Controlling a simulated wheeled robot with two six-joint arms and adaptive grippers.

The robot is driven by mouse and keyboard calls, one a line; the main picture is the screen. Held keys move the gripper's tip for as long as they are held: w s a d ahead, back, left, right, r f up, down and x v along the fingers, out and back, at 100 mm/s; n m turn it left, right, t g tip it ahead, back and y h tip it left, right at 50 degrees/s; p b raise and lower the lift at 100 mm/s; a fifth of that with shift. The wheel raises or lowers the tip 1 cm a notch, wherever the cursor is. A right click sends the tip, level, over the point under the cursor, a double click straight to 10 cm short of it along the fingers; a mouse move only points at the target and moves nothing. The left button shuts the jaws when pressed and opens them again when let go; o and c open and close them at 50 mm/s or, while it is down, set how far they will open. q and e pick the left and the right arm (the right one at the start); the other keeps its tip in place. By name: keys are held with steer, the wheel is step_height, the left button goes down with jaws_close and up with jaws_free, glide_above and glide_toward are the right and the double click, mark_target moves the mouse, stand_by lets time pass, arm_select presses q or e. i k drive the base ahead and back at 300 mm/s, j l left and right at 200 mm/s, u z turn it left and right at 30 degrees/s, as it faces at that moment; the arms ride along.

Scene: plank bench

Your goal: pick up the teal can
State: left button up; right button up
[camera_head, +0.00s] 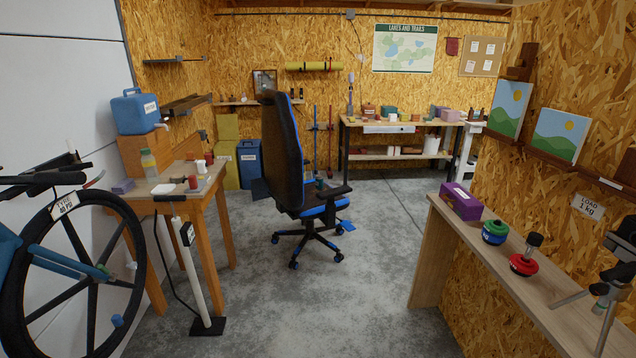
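I cannot make out a teal can for certain. A small dark teal upright object (319,184) shows at the office chair, by its armrest and seat; it is too small to tell what it is. A teal item (389,110) stands among other things on the far workbench (400,129); its shape looks more like a box than a can.
The blue and black office chair (283,150) stands mid-floor. A wooden table (150,200), a floor pump (197,270) and a bicycle (70,270) are at left. A shelf bench (560,315) runs along the right wall. The grey floor (370,270) between is clear.

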mark_target(319, 178)
steer(key=i+z, duration=0.3)
steer(key=i, duration=1.7)
steer(key=i+l+u, duration=0.2)
steer(key=i+u, duration=0.15)
steer(key=i, duration=0.35)
steer(key=i+l+u, duration=0.4)
steer(key=i, duration=0.3)
steer(key=i+l+u, duration=0.35)
steer(key=i+l, duration=0.2)
steer(key=i, duration=0.1)
